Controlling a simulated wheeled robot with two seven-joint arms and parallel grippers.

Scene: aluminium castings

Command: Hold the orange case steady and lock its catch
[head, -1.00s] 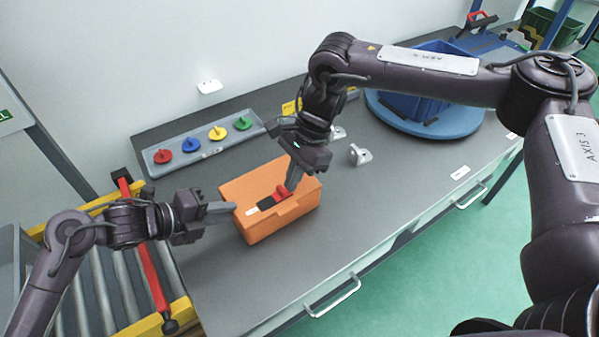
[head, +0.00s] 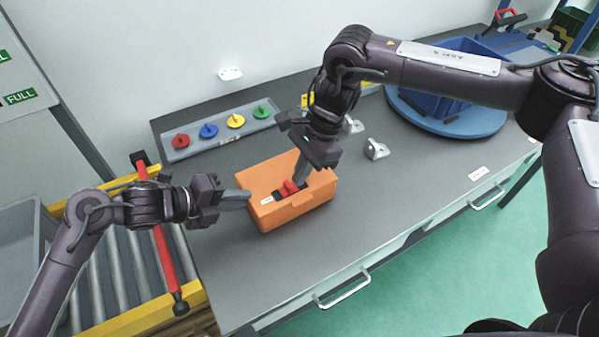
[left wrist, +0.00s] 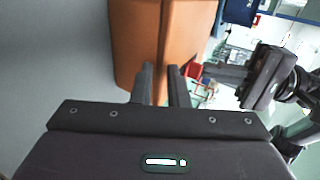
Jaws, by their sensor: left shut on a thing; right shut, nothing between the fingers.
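The orange case (head: 305,206) sits on the grey workbench, its lid closed. On its top are a white label (head: 267,200) and a black track bearing the red catch (head: 287,188). The catch stands partway along the track, with black showing on both sides. My left gripper (head: 249,197) is shut on the case's left end; the left wrist view shows its fingers (left wrist: 160,80) against the orange case (left wrist: 140,45). My right gripper (head: 299,180) is shut and empty, fingertips pointing down right beside the red catch. Whether they touch it is hard to tell.
A grey tray (head: 176,152) with red, blue, yellow and green knobbed discs lies behind the case. Metal brackets (head: 376,149) stand to the right. A blue bin sits on a round blue turntable (head: 450,122) further right. A roller conveyor (head: 110,275) borders the left. The bench front is clear.

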